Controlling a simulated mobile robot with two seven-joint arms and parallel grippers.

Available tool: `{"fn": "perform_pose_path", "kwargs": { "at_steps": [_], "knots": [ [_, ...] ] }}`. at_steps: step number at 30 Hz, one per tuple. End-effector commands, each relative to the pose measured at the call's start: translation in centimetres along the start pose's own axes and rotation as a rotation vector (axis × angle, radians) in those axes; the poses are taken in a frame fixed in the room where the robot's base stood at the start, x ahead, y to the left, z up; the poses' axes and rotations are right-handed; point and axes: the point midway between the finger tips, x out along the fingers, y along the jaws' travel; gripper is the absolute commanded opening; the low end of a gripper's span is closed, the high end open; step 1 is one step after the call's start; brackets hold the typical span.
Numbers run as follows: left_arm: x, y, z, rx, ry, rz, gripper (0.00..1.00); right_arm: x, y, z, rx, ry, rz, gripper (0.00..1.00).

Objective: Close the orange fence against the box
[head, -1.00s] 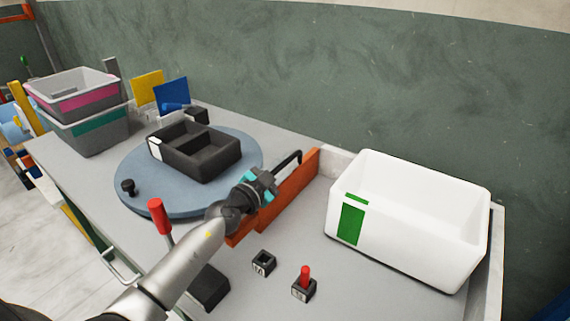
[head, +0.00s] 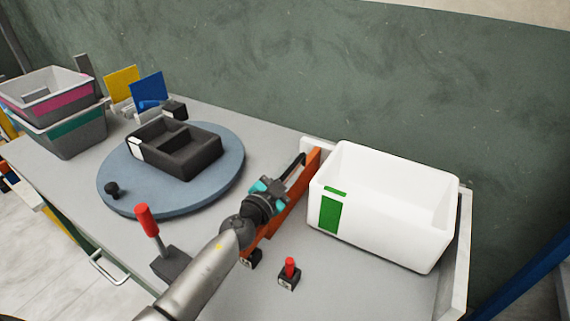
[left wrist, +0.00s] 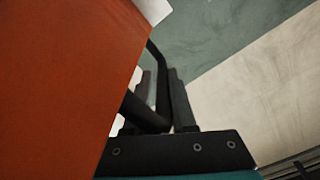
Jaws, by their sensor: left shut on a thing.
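The orange fence (head: 294,205) stands upright on the table just left of the white box (head: 385,230), which has a green label. At its far end the fence looks very near the box wall; I cannot tell whether they touch. My left gripper (head: 272,188) is shut on the fence's black handle (head: 297,165), on the side away from the box. In the left wrist view the fence (left wrist: 60,75) fills the left side, and the black handle bar (left wrist: 147,112) lies at my dark fingers (left wrist: 165,105). My right gripper is not in view.
A blue-grey turntable (head: 225,185) with a black two-part tray (head: 180,155) is to the left. A red-handled lever (head: 147,220) stands near my arm. A small block with a red peg (head: 289,275) sits in front of the box. Stacked bins (head: 70,135) are far left.

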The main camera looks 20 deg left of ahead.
Motion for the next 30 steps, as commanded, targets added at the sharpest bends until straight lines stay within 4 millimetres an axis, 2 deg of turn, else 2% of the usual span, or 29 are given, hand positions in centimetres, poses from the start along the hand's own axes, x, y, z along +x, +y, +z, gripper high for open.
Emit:
{"fn": "perform_pose_path", "kwargs": {
  "at_steps": [4, 5, 11, 22, 30],
  "knots": [
    [0.1, 0.0, -0.3, 0.002, 0.008, 0.002, 0.00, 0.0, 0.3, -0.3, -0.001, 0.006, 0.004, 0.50],
    [0.1, 0.0, -0.3, 0.002, 0.008, 0.002, 0.26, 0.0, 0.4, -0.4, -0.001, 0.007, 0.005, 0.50],
    [0.1, 0.0, -0.2, 0.000, 0.005, 0.002, 0.47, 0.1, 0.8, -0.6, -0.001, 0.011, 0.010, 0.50],
    [-0.6, 0.1, 0.0, -0.001, 0.002, 0.002, 0.47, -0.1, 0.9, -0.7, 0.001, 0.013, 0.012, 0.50],
    [-4.4, 0.1, 0.1, -0.003, 0.000, 0.004, 0.47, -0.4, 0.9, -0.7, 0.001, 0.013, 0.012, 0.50]
  ]
}}
